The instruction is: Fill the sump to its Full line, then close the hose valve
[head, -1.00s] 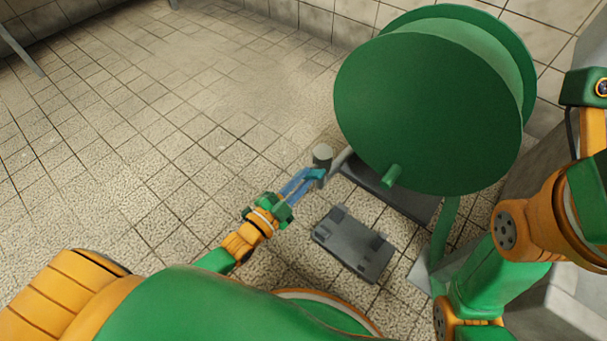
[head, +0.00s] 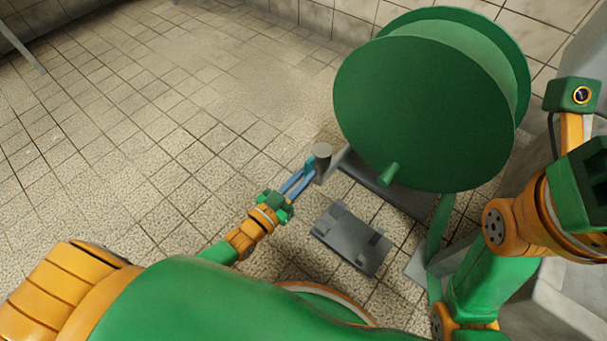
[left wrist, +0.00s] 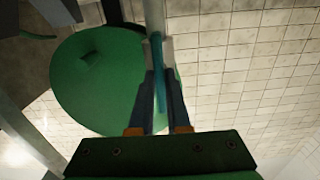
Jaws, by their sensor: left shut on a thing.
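A teal lever (left wrist: 158,75), which looks like the hose valve's handle, lies between the fingers of my left gripper (head: 308,174). The gripper is shut on it, beside a short grey upright cylinder (head: 322,155) and pipe near the hose reel. The lever is largely covered by the fingers in the head view. The left wrist view shows the fingers on either side of it. The sump, its Full line and any water level cannot be made out. My right arm is at the right edge, and its fingers are not in view.
A large green hose reel (head: 425,115) with a small crank knob (head: 389,173) stands close to the right of my left gripper. A flat green hose (head: 438,235) hangs below it. A dark grey plate (head: 350,237) lies on the floor. The tiled floor (head: 130,150) at left is clear.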

